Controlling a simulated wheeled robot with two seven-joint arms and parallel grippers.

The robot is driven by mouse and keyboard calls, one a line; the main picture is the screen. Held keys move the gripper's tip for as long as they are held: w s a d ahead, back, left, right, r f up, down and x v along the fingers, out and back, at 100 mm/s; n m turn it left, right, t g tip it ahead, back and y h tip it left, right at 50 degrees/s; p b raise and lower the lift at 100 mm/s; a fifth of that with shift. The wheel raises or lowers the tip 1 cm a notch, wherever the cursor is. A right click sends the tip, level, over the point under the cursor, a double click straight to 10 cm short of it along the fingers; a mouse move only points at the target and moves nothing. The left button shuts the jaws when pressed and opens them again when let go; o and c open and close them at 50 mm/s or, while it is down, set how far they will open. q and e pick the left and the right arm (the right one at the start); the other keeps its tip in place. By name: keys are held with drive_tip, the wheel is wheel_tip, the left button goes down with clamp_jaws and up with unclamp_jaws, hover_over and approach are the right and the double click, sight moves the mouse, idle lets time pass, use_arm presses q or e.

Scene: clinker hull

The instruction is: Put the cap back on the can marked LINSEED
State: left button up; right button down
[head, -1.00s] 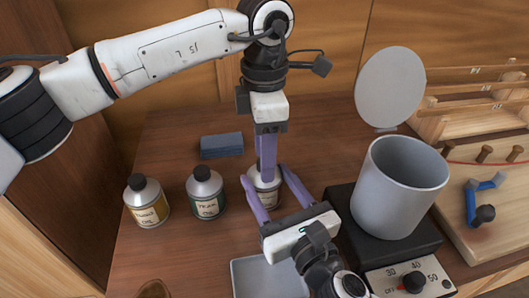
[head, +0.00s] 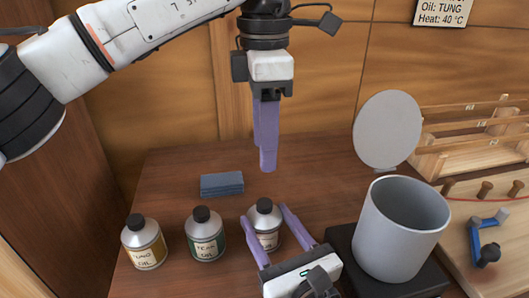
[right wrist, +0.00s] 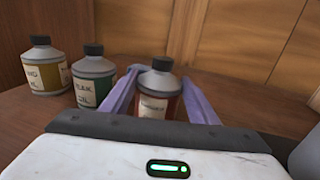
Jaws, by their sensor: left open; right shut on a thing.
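Three cans stand in a row on the brown bench. The right-hand can (head: 266,219) has a reddish label, too blurred to read fully; the others read TUNG and TEAK, so I take it as LINSEED. A black cap (head: 264,205) sits on top of it and looks level. My right gripper (head: 265,213) is shut on this can's sides, and the can stands upright between its fingers, also in the right wrist view (right wrist: 158,90). My left gripper (head: 267,167) is open and empty, above and behind the can, clear of the cap.
The TUNG can (head: 145,245) and TEAK can (head: 205,238) stand capped to the left. A blue-grey block (head: 222,184) lies behind. A grey pot (head: 400,235) on a dark heater, a raised round lid (head: 388,130) and wooden racks are at right. A wall sign (head: 443,10) reads TUNG, 40 °C.

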drive_tip(key=c, duration=0.6)
unclamp_jaws()
drive_tip(key=shift+s, duration=0.1)
drive_tip(key=b+v, duration=0.1)
drive_tip(key=v, duration=0.8)
drive_tip(key=shift+s+d+f, duration=0.1)
drive_tip(key=shift+f, duration=0.05)
drive_tip(key=shift+s+d, duration=0.2)
drive_tip(key=shift+s, duration=0.25)
